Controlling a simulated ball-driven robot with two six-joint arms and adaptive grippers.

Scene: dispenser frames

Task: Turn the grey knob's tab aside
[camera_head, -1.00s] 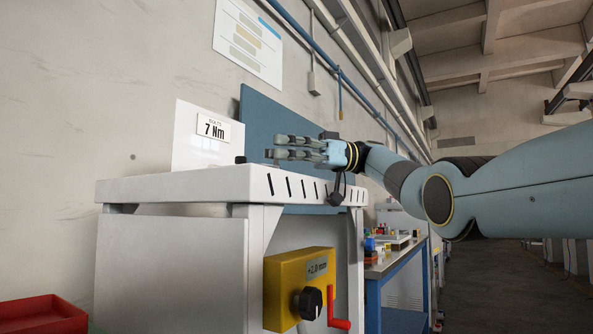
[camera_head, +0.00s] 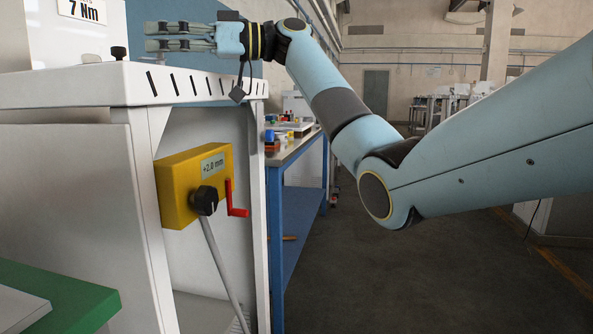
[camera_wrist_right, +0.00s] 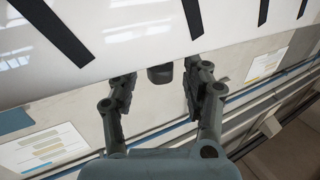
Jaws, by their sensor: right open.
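In the right wrist view a dark block, likely this knob (camera_wrist_right: 160,74), shows beyond and between the two open fingertips (camera_wrist_right: 157,88). Its tab cannot be made out. A black knob (camera_head: 204,201) with a white mark sits on the yellow box lower down. My left gripper is not in view.
The white cabinet (camera_head: 70,85) has a slotted lip under the gripper. The yellow box (camera_head: 175,190) carries a red crank handle (camera_head: 235,200). A blue workbench (camera_head: 285,155) with small items stands behind. A green-edged surface (camera_head: 85,305) is at lower left. Open floor lies right.

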